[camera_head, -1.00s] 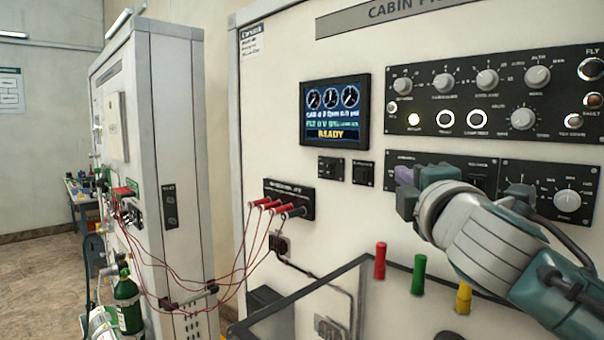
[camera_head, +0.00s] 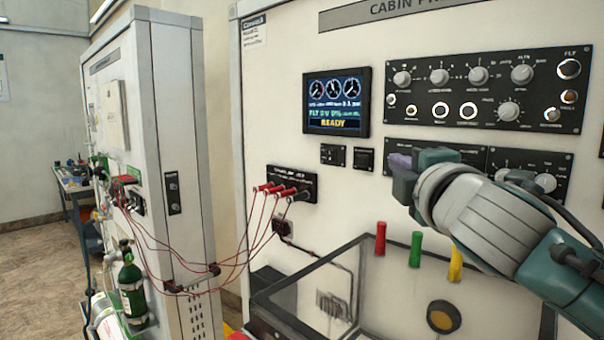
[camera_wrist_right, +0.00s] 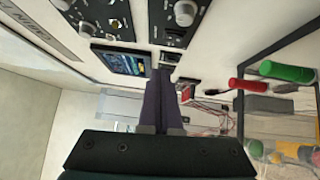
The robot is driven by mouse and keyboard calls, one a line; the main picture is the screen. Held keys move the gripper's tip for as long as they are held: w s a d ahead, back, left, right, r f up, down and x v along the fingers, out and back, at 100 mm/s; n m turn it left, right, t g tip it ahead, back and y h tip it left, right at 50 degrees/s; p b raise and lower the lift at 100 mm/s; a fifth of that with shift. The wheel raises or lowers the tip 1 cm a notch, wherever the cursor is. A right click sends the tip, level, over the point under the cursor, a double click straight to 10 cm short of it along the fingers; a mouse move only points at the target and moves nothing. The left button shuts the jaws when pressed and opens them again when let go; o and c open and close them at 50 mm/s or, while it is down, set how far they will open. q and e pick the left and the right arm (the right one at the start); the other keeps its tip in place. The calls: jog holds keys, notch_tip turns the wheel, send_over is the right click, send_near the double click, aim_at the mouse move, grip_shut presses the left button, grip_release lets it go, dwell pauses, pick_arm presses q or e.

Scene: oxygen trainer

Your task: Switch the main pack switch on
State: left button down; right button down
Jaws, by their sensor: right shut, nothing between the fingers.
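The front of the white cabin-pressure cabinet carries a lit screen (camera_head: 336,103) reading READY. Two small black switch plates (camera_head: 333,155) (camera_head: 363,159) sit just below it. A lower black panel (camera_head: 530,172) is partly covered by my right arm. I cannot tell which control is the main pack switch. My right gripper (camera_head: 399,172) is shut and empty, with purple fingers, in front of the lower panel's left end. In the right wrist view the closed fingers (camera_wrist_right: 162,80) point toward the small plates beside the screen; contact cannot be told. My left gripper is out of view.
A knob panel (camera_head: 480,92) is above my arm. Red leads plug into a black block (camera_head: 291,184) and run to the left cabinet (camera_head: 170,120). A clear box (camera_head: 300,275) and red, green and yellow handles (camera_head: 416,248) are below. A green bottle (camera_head: 132,290) stands left.

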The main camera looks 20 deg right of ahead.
jog(key=b+v, duration=0.1)
jog(key=v, duration=0.6)
jog(key=shift+s+r+b, duration=0.15)
jog(key=shift+r+b, duration=0.15)
jog(key=shift+b, duration=0.1)
jog(key=shift+a, duration=0.1)
